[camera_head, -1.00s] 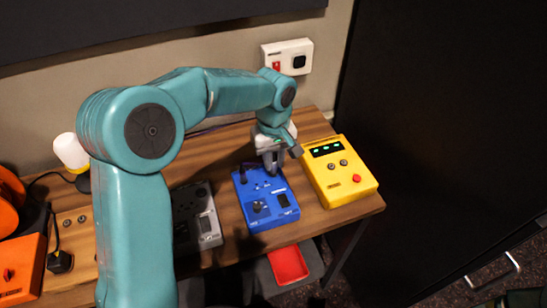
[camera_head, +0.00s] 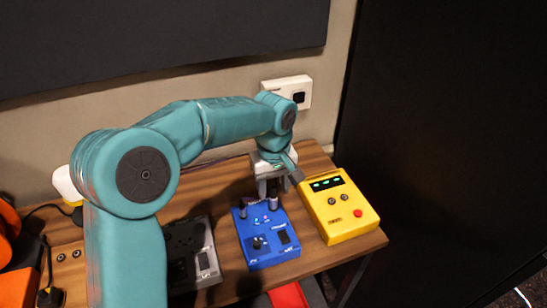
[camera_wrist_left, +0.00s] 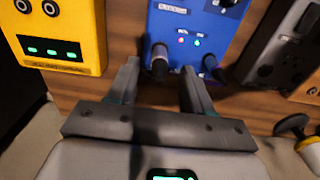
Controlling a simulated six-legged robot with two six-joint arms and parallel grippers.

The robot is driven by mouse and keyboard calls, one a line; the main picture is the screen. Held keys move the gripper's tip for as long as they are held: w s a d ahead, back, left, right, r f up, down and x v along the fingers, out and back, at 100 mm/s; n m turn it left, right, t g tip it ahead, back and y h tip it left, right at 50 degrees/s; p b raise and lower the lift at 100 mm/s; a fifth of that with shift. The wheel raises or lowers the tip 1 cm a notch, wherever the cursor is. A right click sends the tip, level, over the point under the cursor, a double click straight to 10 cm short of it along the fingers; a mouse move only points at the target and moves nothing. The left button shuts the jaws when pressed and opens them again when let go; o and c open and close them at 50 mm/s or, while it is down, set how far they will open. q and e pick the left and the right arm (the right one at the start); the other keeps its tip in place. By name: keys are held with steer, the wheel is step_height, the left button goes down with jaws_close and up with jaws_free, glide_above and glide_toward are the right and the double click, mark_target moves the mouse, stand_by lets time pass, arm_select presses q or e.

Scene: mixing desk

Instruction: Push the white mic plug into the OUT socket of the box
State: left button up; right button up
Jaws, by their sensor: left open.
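The blue box (camera_head: 268,240) lies on the wooden desk, with two small lights lit; it also shows in the left wrist view (camera_wrist_left: 195,30). Two dark-looking plugs stand upright at its back edge, a left plug (camera_head: 243,209) and a right plug (camera_head: 272,203). Neither looks clearly white, and I cannot read the socket labels or judge their seating depth. My left gripper (camera_head: 270,188) is open just above and behind the box's back edge. In the left wrist view its fingers (camera_wrist_left: 160,82) are apart, with one plug (camera_wrist_left: 160,62) just beyond the gap between them. My right gripper is not in view.
A yellow box (camera_head: 340,208) stands close on the right. A grey device (camera_head: 190,255) lies to the left. A white wall box (camera_head: 287,90) is behind my arm. A red tray (camera_head: 288,296) is below the desk's front edge.

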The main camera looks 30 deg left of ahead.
arm_select(q)
step_height(320, 180, up, 13)
steer(key=p, duration=0.1)
steer(key=shift+f, duration=0.15)
stand_by(0.3)
